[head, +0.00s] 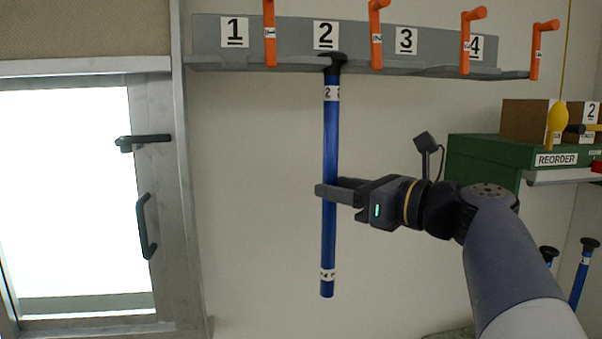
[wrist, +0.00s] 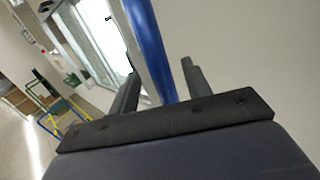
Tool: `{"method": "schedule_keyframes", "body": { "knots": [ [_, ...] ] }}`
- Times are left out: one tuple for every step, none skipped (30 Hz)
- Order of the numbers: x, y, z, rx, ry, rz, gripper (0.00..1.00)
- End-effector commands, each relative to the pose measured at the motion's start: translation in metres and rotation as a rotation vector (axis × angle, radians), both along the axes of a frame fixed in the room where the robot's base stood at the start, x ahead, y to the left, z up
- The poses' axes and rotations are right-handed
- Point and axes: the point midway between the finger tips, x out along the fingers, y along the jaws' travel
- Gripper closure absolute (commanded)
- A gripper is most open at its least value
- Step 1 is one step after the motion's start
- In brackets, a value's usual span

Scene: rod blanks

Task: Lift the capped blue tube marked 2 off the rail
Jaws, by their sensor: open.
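The blue tube marked 2 (head: 330,135) hangs nearly upright from the grey rail (head: 220,62) by its black cap (head: 333,63), below the number 2 sign. White labels show near its top and bottom. My gripper (head: 328,189) is at the tube's middle, reaching in from the right. In the wrist view the blue tube (wrist: 150,45) runs between the two fingers of my gripper (wrist: 160,85), which are apart. I cannot tell whether either finger touches the tube.
Several orange pegs (head: 376,35) stick out along the rail. A green REORDER box (head: 485,155) stands on a shelf at right. Other blue tubes (head: 581,275) with black caps are at lower right. A bright door (head: 75,190) is at left. Clear wall lies around the tube's lower part.

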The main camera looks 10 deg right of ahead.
Motion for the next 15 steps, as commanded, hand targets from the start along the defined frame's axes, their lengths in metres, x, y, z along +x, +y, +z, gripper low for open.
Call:
{"method": "schedule_keyframes", "body": {
  "knots": [
    [0.006,0.005,0.003,0.001,0.002,0.006,0.54],
    [0.009,0.007,0.002,0.000,0.001,0.004,0.54],
    [0.012,0.010,0.002,0.000,0.000,0.005,0.54],
    [0.014,0.012,0.002,0.000,0.000,0.004,0.54],
    [0.016,0.013,0.002,0.000,0.000,0.003,0.54],
    [0.018,0.014,0.001,-0.001,0.001,0.003,0.54],
    [0.019,0.015,0.001,-0.001,0.001,0.003,0.54],
    [0.020,0.016,0.001,-0.001,0.001,0.002,0.54],
    [0.020,0.016,0.000,-0.001,0.001,0.001,0.54],
    [0.020,0.016,0.000,0.000,0.000,0.000,0.54],
    [0.020,0.016,0.000,-0.001,0.001,0.000,0.54],
    [0.020,0.016,0.000,0.000,0.000,0.000,0.54],
    [0.020,0.016,0.000,0.000,0.000,0.000,0.54],
    [0.020,0.016,0.000,0.000,0.000,0.000,0.54],
    [0.020,0.016,0.000,0.000,0.000,0.000,0.54]
  ]
}}
